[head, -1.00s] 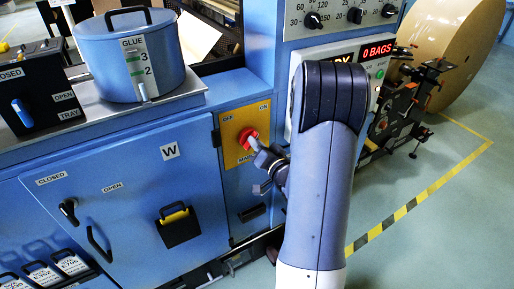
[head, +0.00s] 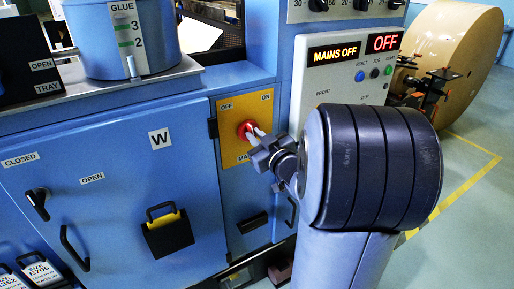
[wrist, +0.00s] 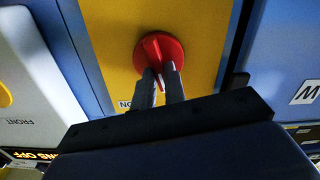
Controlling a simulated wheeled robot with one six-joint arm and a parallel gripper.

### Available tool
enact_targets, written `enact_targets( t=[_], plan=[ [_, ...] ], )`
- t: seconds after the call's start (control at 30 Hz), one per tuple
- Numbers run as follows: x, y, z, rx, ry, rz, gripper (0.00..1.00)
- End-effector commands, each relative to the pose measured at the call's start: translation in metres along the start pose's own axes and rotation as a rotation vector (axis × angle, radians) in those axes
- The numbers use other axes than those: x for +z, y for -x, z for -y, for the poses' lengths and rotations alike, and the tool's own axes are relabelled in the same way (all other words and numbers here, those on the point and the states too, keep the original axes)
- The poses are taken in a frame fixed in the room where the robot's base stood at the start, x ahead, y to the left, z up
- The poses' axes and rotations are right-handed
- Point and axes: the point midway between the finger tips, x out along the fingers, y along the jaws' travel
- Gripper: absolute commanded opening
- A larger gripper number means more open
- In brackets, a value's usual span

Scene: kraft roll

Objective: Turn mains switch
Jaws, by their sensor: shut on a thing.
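The mains switch is a red round knob (head: 245,128) on a yellow plate (head: 232,108) marked OFF and ON. In the wrist view the red knob (wrist: 153,47) shows a raised grip bar that points down toward my fingers. My gripper (head: 256,133) is at the knob from its lower right. In the wrist view my gripper (wrist: 161,76) has its two fingers on either side of the bar, shut on it. The display (head: 334,52) reads MAINS OFF, and the red display (head: 385,43) beside it reads OFF.
A blue cabinet door (head: 110,190) marked W is left of the plate, with a black and yellow holder (head: 168,230) on it. A glue pot (head: 120,40) stands on the ledge above. A large kraft roll (head: 465,50) is at the right. Floor is free at the right.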

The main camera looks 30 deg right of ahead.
Motion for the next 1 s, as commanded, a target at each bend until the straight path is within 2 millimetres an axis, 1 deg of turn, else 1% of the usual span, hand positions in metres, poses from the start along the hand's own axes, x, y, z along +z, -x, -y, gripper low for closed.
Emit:
enact_targets(
  t=[0.03, 0.3, 0.5, 0.7, 1.0],
  plan=[
    [0.005, 0.0, 0.0018, 0.0, 0.048, -0.003, 0.0],
    [0.0041, -0.0001, 0.0031, 0.0, 0.284, -0.002, 0.0],
    [0.0036, 0.0, 0.0038, -0.001, 0.418, -0.001, 0.0],
    [0.0024, -0.0001, 0.0038, 0.0, 0.504, -0.001, 0.0],
    [0.0016, -0.0001, 0.004, -0.002, 0.552, 0.0, 0.0]
  ],
)
